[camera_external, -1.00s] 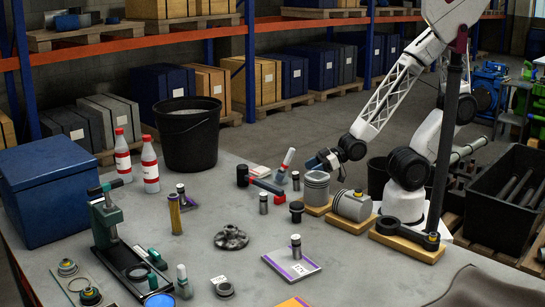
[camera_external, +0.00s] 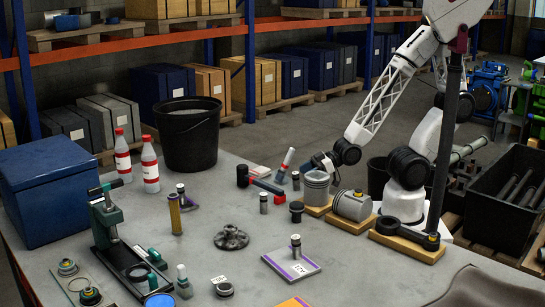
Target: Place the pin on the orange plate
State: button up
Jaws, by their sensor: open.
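My gripper (camera_external: 308,169) is open, small and dark, just above and behind the grey piston on a wooden block. Nothing shows between its fingers, though they are hard to make out. Several short metal pins with dark bands stand upright on the table: one (camera_external: 263,203) left of the piston, one (camera_external: 295,181) close below my gripper, and one (camera_external: 181,192) at the left by a purple piece. Another pin (camera_external: 296,246) stands on a white, purple-edged plate (camera_external: 278,260). The orange plate (camera_external: 289,304) is cut off by the bottom edge; its visible part is bare.
The piston (camera_external: 316,188) and a second piston (camera_external: 352,205) lie close to my arm. A red-handled hammer (camera_external: 266,184), a black cap (camera_external: 296,211) and a dark gear-like part (camera_external: 231,238) are on the table. A green press (camera_external: 117,250) stands left.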

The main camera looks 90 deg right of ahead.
aim_at(295, 190)
jog(key=shift+w, duration=0.1)
dwell(0.3)
jog(key=shift+x, duration=2.55)
jog(key=shift+a+r, duration=0.1)
jog(key=shift+a, duration=0.05)
grip_shut()
